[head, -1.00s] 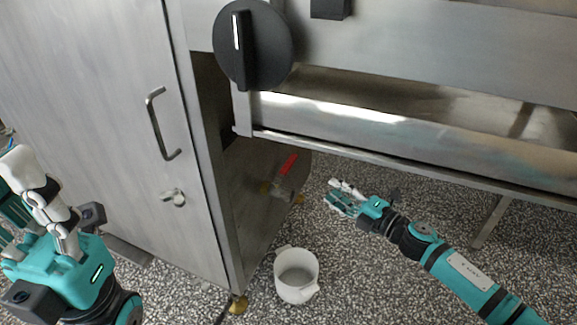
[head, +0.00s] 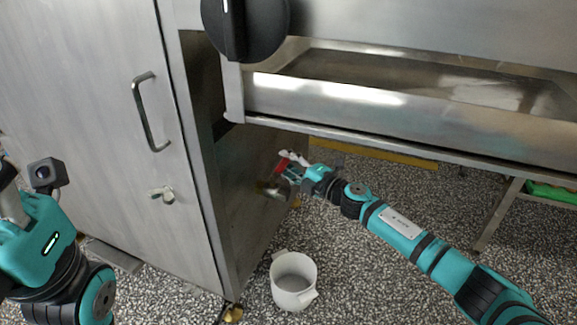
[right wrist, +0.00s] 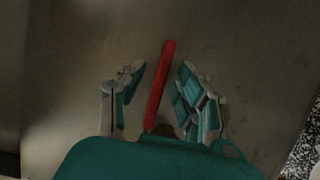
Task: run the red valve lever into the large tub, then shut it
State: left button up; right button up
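The red valve lever (head: 281,166) sits on a valve low on the side of the steel cabinet. In the right wrist view the lever (right wrist: 160,86) stands between my right gripper's fingers (right wrist: 156,98), with a gap visible on both sides. My right gripper (head: 290,168) is open around the lever in the head view. The white tub (head: 293,281) stands on the floor below and in front of the valve, and looks empty. My left gripper (head: 12,195) is at the left edge, partly cut off, and its fingers cannot be made out.
The steel cabinet door (head: 90,120) with a handle is at left. A steel trough (head: 400,110) with a black knob (head: 245,25) overhangs my right arm. Speckled floor (head: 370,290) is clear right of the tub. A green object (head: 552,192) lies at far right.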

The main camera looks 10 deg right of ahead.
grip_shut()
dwell(0.3)
jog(key=shift+s, duration=0.1)
